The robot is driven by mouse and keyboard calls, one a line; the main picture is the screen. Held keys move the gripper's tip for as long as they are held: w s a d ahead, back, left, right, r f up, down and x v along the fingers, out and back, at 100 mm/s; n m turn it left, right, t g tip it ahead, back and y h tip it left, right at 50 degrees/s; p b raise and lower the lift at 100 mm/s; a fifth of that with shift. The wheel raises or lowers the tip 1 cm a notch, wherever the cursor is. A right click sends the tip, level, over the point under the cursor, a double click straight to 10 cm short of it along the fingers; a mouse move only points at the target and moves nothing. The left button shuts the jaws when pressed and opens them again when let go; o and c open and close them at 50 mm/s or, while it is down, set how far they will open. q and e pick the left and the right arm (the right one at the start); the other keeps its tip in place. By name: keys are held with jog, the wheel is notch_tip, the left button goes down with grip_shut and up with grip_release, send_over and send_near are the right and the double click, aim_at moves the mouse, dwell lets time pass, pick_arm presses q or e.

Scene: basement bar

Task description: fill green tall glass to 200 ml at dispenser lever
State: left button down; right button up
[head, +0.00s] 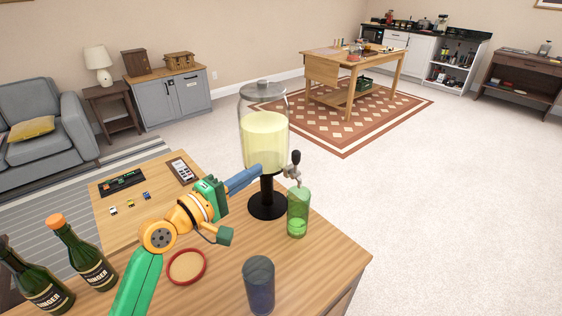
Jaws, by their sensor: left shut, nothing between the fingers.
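The drink dispenser (264,140) is a clear tank of pale yellow liquid on a black stand, on the wooden table. Its tap (291,172) is at the right side, with a black lever (295,157) standing up from it. The green tall glass (298,214) stands upright on the table under the tap; I cannot tell how much liquid is in it. My left gripper (257,173) is shut and empty, its fingers beside the lower left of the tank, apart from the lever and glass. I cannot tell whether it touches the tank. My right gripper is out of view.
A dark blue glass (259,285) stands at the table's front. A red-rimmed round coaster (187,266) lies beside my left arm. Two green bottles (80,254) stand at the left. The table (325,262) is bare right of the green glass, up to its edge.

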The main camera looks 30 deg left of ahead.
aim_at(295, 164)
pick_arm(q)
jog(key=w+d+p, duration=0.2)
jog(key=w, duration=0.6)
jog(key=shift+w+d+r+p, duration=0.25)
jog(key=shift+w+d+p, duration=0.05)
jog(key=shift+w+d, duration=0.05)
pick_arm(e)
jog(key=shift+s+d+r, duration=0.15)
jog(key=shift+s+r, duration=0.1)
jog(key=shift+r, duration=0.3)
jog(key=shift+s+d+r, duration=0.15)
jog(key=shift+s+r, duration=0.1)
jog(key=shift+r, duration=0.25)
